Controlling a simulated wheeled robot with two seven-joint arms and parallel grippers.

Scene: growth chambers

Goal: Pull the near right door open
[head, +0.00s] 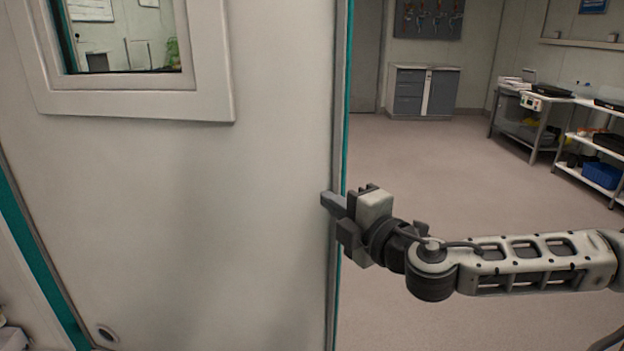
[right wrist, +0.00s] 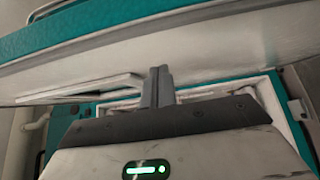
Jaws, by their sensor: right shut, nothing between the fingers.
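A large pale door (head: 200,200) with a framed window (head: 125,35) fills the left half of the head view. A teal strip (head: 347,100) runs down its right edge. My right gripper (head: 334,204) is at that edge, about mid-height in the picture, its shut fingertips overlapping the door face. Whether they touch it I cannot tell. In the right wrist view the shut, empty fingers (right wrist: 158,86) point at a pale panel with teal bands (right wrist: 120,30). I see no door handle in the head view. My left gripper is out of view.
Another teal strip (head: 45,255) runs along the door's left side. Open floor (head: 440,160) lies to the right. Farther back stand a grey cabinet (head: 423,92), a bench with equipment (head: 530,108) and a shelf rack with a blue bin (head: 601,174).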

